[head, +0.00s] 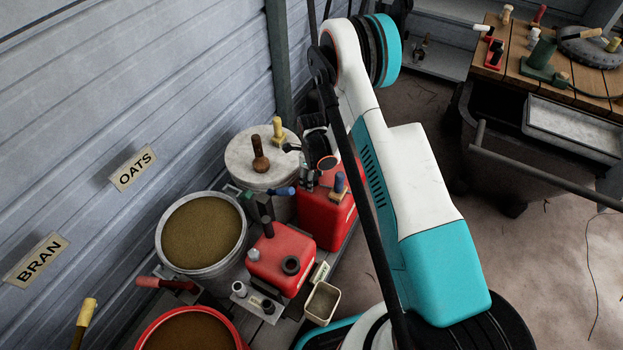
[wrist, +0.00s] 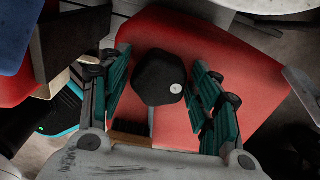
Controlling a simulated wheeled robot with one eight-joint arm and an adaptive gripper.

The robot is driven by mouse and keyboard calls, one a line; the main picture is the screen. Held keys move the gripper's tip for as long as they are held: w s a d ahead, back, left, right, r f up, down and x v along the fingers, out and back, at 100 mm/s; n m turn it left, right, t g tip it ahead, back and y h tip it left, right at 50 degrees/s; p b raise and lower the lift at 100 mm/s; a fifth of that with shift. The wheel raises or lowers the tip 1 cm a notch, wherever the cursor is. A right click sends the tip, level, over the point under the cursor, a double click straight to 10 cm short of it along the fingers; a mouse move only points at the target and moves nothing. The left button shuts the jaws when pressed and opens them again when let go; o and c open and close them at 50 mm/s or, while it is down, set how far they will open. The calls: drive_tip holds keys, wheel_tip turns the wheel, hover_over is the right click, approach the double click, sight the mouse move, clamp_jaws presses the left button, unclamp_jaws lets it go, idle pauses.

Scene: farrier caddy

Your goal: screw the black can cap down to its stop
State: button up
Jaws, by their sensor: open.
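The black can cap (wrist: 158,80) is on the top of a red can (wrist: 215,48) in the wrist view. It is faceted, with a small pale round mark near its right edge. My gripper (wrist: 161,64) is open, with one teal-padded finger on each side of the cap. Small gaps show between the pads and the cap. In the head view my gripper (head: 308,178) is over the taller red can (head: 322,222); the cap cannot be made out there. How far down the cap is on its thread cannot be told.
A shorter red can (head: 278,252) with black fittings stands in front. A lidded grey bin (head: 243,160), an open grain bin (head: 243,240) and a small tan tray (head: 322,303) crowd around. Open floor lies to the right.

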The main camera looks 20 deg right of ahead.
drive_tip(key=n, duration=0.6)
drive_tip(key=shift+r, duration=0.1)
idle(0.6)
